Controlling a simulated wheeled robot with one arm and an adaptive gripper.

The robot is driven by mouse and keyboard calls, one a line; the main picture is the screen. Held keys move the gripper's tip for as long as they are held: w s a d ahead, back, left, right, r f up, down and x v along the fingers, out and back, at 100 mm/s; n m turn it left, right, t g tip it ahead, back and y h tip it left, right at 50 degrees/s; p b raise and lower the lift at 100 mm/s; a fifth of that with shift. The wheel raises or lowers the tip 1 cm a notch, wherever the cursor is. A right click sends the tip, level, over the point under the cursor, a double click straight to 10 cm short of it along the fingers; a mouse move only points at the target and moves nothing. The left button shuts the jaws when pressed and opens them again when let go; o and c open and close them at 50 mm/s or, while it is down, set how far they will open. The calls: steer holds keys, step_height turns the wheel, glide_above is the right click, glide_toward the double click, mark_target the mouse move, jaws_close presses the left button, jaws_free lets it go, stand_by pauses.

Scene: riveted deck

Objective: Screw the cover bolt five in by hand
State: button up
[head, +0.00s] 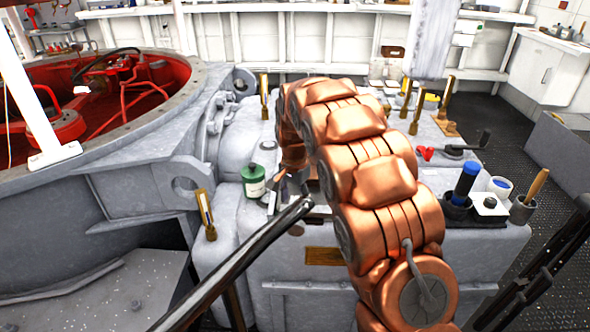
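My copper-coloured arm arches over the grey machine housing (230,160), and its end points down at the housing's top. My gripper (284,190) shows only as small dark and grey parts beside a green bottle (254,182). The arm and a dark bar hide much of it, so I cannot tell if it is open or holds anything. I cannot pick out cover bolt five; it may be hidden or too small. Several upright brass-coloured posts stand around the housing, one at the back left (264,97) and one at the front left (206,215).
A dark bar (235,262) slants across the front. A large round opening with a red interior (110,90) lies left. At right on the housing are a blue-capped cylinder (466,182), a cup with a wooden handle (524,205) and a crank (470,146).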

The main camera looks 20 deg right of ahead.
steer(key=n, duration=1)
steer(key=shift+n, duration=0.3)
steer(key=n+p, duration=0.1)
steer(key=n, duration=0.4)
steer(key=shift+r, duration=0.1)
steer(key=n+p, duration=0.1)
steer(key=n, duration=0.3)
steer(key=n+p, duration=0.1)
steer(key=n, duration=0.3)
steer(key=shift+n+p, duration=0.3)
steer(key=shift+n, duration=0.1)
steer(key=n+p, duration=0.2)
steer(key=n, duration=0.3)
steer(key=n+p, duration=0.2)
steer(key=n, duration=0.2)
steer(key=shift+n, duration=0.3)
steer(key=n+p, duration=0.3)
steer(key=n, duration=0.2)
steer(key=shift+r, duration=0.1)
steer(key=shift+w+r, duration=0.1)
steer(key=shift+r, duration=0.25)
step_height(320, 180, up, 7)
steer(key=shift+f+b, duration=0.1)
steer(key=shift+b, duration=0.75)
steer(key=s+a+r+m+p, duration=0.1)
steer(key=s+r+m+p, duration=0.1)
steer(key=s+r+p, duration=0.2)
steer(key=shift+s+a+r, duration=0.15)
steer(key=shift+s+r, duration=0.65)
steer(key=shift+r, duration=0.5)
